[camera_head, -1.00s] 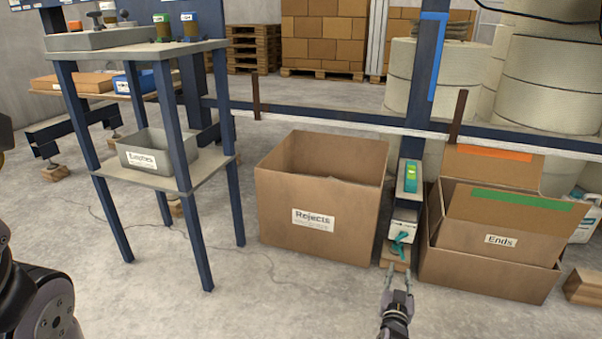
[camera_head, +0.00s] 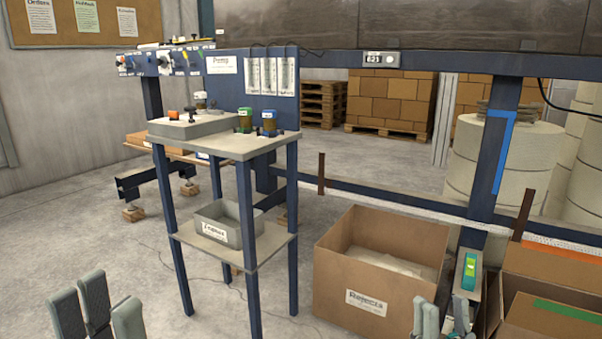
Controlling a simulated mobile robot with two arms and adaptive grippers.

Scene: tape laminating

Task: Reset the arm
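My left gripper (camera_head: 108,306) shows at the bottom left edge, its grey fingers pointing up and spread apart. Nothing shows between them. My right gripper (camera_head: 442,318) shows at the bottom right, in front of the Rejects box (camera_head: 364,300) and the small teal and white device (camera_head: 468,276). Its fingers are apart with nothing visible between them. The rest of both arms is out of view below the frame.
A blue-legged stand (camera_head: 250,148) with a grey bin (camera_head: 222,212) on its lower shelf stands left of centre. An open box with a green strip (camera_head: 560,312) is at the lower right. Bare floor (camera_head: 70,235) lies at the left.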

